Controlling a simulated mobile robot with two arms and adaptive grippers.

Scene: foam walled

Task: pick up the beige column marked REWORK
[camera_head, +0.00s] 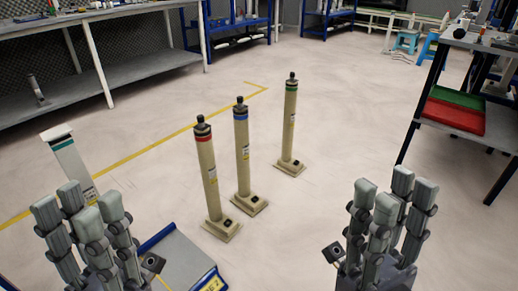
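Three beige columns stand upright on square bases on the floor in front of me. One has a red band (208,175), one a blue band (242,155) and one, set back to the right, a green band (289,125). My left gripper (80,208) is at the lower left, fingers extended and apart, empty. My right gripper (393,195) is at the lower right, also open and empty. Neither touches a column.
A pale post (70,160) with a flat top stands behind my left gripper. A blue-edged grey platform (190,262) with a yellow label lies at the bottom. A shelf (415,150) with red and green trays stands right, a workbench (130,85) upper left. Floor around the columns is clear.

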